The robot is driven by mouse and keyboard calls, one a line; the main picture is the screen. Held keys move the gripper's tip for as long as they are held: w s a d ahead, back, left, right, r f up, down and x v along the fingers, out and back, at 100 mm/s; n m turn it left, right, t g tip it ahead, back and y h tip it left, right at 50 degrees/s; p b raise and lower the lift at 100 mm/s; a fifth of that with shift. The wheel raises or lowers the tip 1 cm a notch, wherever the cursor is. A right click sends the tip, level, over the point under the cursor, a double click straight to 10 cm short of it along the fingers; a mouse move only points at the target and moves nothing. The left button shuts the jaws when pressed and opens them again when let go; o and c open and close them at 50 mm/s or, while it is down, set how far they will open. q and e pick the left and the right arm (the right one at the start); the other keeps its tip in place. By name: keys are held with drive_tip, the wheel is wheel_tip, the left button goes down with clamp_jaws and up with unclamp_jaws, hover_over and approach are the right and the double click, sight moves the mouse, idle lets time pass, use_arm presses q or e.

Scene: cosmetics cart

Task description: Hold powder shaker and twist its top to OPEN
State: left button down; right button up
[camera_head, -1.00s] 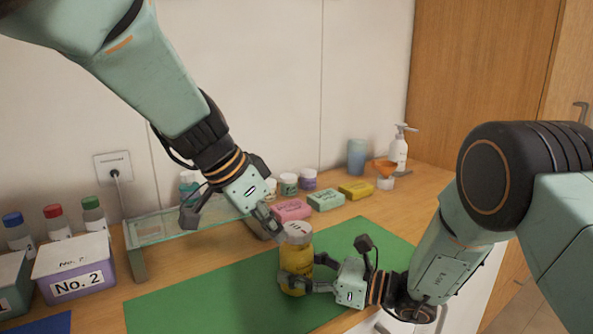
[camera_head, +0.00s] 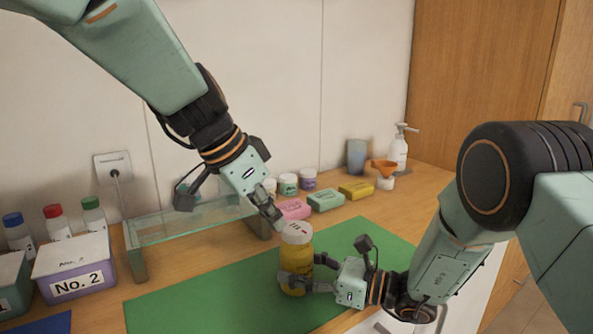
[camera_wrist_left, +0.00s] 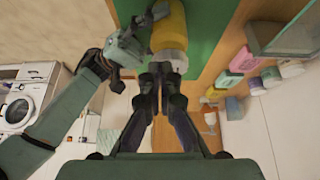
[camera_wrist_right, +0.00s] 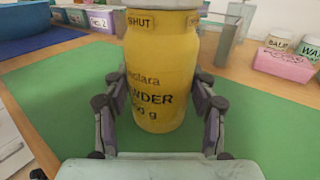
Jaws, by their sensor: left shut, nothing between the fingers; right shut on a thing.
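The powder shaker (camera_head: 297,258) is a yellow jar with a pale top (camera_head: 296,231), standing upright over the green mat. The right wrist view shows its yellow body (camera_wrist_right: 160,70) close up, with "SHUT" at its upper edge and "POWDER" lower down. My right gripper (camera_head: 296,284) is shut around the lower body, one finger on each side. My left gripper (camera_head: 276,218) is shut and empty, its fingertips just above and left of the top. In the left wrist view its closed fingers (camera_wrist_left: 161,74) point at the pale top (camera_wrist_left: 170,58); I cannot tell if they touch it.
The green mat (camera_head: 200,297) lies under the shaker. A glass shelf (camera_head: 185,222) stands behind left, beside a "No. 2" box (camera_head: 78,272). Pink, green and yellow blocks (camera_head: 355,190) and small jars line the back. A pump bottle (camera_head: 398,155) stands at back right.

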use_arm(q)
drive_tip(key=r, duration=0.2)
drive_tip(key=shift+s+d+r, duration=0.1)
drive_tip(key=shift+d+r, duration=0.1)
drive_tip(key=shift+r, duration=0.2)
drive_tip(key=w+a+f, duration=0.1)
drive_tip(key=w+f, duration=0.2)
drive_tip(key=f, duration=0.3)
drive_tip(key=shift+a, duration=0.4)
drive_tip(key=shift+w, duration=0.1)
idle(0.5)
drive_tip(key=shift+w+d, duration=0.1)
drive_tip(key=shift+d, duration=0.25)
idle(0.4)
